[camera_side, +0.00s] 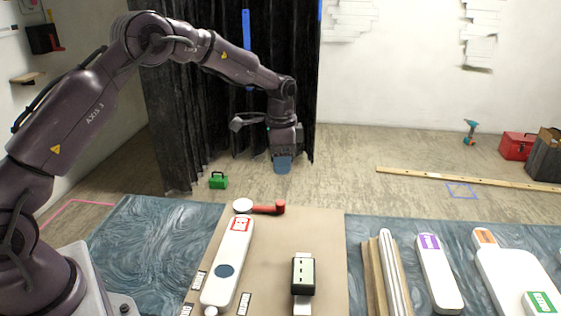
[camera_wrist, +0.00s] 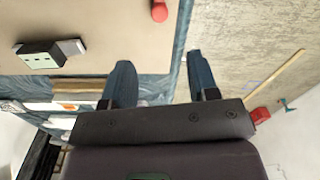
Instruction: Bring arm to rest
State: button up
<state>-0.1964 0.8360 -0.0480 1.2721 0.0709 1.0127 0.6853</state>
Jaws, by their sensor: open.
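My gripper (camera_side: 283,165) hangs from my raised arm in the side view, pointing down beyond the far edge of the table. In the wrist view my gripper (camera_wrist: 160,82) shows two blue fingers wide apart with nothing between them. The beige board (camera_side: 275,250) on the table lies nearer the camera than the gripper. It carries a red handle with a white round end (camera_side: 265,208), a long white piece with a blue disc (camera_side: 228,262), and a black block with a pale face (camera_side: 303,275). The gripper touches none of them.
The blue swirled table (camera_side: 150,245) also holds wooden and white strips (camera_side: 388,270), a white piece with a purple label (camera_side: 438,270) and a larger white piece (camera_side: 515,285). A dark curtain (camera_side: 200,90) hangs behind my arm. A green box (camera_side: 218,181) and red toolbox (camera_side: 516,146) stand on the floor.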

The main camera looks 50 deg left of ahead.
jog(key=s+d+r+n+t, duration=0.1)
jog(key=s+d+r+n, duration=0.1)
jog(key=s+r, duration=0.4)
jog(key=s+d+r+n+t, duration=0.2)
jog(key=s+d+r, duration=0.2)
jog(key=s, duration=1.1)
jog(key=s+d+r+n+t, duration=0.2)
jog(key=s+d+r, duration=0.1)
jog(key=s+r, duration=0.5)
jog(key=shift+s, duration=1.15)
